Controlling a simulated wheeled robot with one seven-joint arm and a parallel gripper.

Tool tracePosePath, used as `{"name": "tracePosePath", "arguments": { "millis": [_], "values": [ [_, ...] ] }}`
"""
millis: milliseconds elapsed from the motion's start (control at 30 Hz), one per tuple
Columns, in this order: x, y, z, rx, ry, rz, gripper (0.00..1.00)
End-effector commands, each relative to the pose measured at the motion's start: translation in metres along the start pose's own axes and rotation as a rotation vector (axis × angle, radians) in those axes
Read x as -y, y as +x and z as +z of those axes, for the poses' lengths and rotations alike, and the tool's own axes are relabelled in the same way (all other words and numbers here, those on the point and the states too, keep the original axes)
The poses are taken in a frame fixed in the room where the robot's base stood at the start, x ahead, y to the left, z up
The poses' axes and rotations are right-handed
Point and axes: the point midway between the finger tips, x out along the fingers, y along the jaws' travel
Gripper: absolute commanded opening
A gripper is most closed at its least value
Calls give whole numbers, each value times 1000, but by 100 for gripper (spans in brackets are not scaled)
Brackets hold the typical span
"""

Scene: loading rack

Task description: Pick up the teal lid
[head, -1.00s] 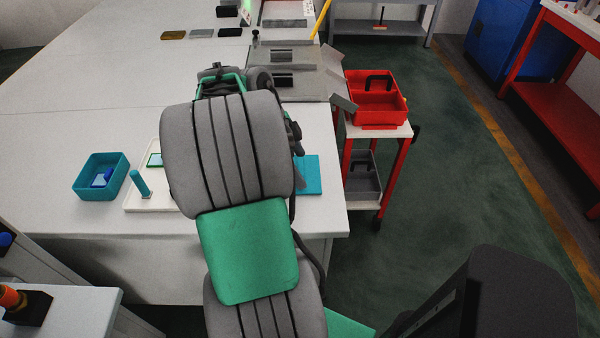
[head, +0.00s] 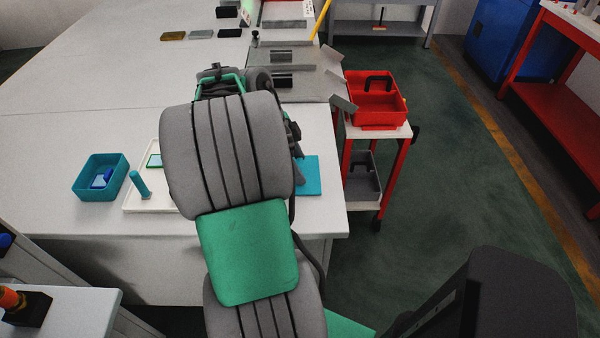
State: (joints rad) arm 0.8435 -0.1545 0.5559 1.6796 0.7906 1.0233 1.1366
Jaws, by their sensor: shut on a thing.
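The teal lid (head: 311,176) is a flat teal square at the right side of the white table. Its left part is hidden behind my arm. My gripper (head: 299,179) is mostly hidden by my arm; only a grey part of it shows at the lid's left edge. It is shut on the teal lid. I cannot tell whether the lid touches the table. An open teal box (head: 88,190) with a blue item (head: 101,179) inside stands at the left of the table.
A white tray (head: 134,206) with an upright teal peg (head: 140,184) lies beside the box, partly behind my arm. A grey metal fixture (head: 318,84) stands beyond. A red caddy (head: 376,108) sits on a cart to the right.

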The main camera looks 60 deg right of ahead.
Motion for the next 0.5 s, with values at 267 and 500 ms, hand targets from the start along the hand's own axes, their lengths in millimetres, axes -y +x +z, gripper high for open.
{"name": "tracePosePath", "arguments": {
  "millis": [267,500],
  "values": [
    [1,-5,-2,0,1,-2,21],
    [-9,-41,-19,1,3,-5,21]
  ]
}}
